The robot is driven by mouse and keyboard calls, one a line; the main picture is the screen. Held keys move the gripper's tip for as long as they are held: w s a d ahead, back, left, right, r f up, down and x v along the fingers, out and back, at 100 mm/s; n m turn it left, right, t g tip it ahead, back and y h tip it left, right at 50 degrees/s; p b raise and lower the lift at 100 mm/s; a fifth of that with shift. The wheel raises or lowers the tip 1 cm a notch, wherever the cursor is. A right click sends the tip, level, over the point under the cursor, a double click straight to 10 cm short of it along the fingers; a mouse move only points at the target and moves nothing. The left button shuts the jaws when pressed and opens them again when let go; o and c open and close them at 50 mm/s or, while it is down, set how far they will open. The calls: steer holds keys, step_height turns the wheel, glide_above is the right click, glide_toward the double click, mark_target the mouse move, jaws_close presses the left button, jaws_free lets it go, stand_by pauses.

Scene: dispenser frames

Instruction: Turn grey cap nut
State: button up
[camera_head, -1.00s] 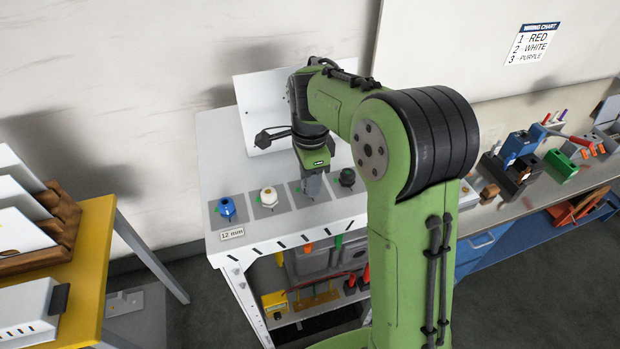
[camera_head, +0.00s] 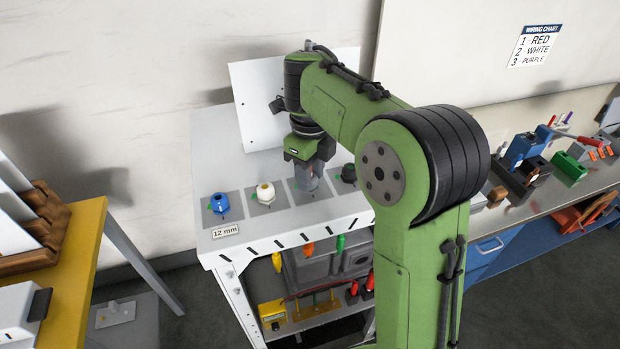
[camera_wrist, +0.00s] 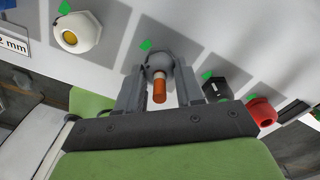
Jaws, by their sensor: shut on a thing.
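The grey cap nut (camera_wrist: 158,63) sits between the two fingers of my gripper (camera_wrist: 159,76) in the wrist view, with an orange cylinder (camera_wrist: 159,91) showing at its middle. The fingers are shut on it from both sides. In the head view my gripper (camera_head: 307,184) points down at the third square plate of the row, and it hides the grey nut there. A green mark (camera_wrist: 145,45) shows on the plate beside the nut.
A blue nut (camera_head: 219,203) and a white nut (camera_head: 265,192) stand to the left, a black nut (camera_head: 348,172) close to the right. The wrist view also shows a red nut (camera_wrist: 261,111). A white panel (camera_head: 255,108) rises behind; a "12 mm" label (camera_head: 225,231) is at front.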

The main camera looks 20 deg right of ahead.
steer(key=shift+m+b, duration=0.6)
steer(key=shift+m, duration=0.4)
steer(key=o, duration=1)
steer(key=shift+o, duration=0.2)
steer(key=shift+r, duration=0.1)
step_height(320, 180, up, 16)
steer(key=p, duration=1)
steer(key=shift+f, duration=0.2)
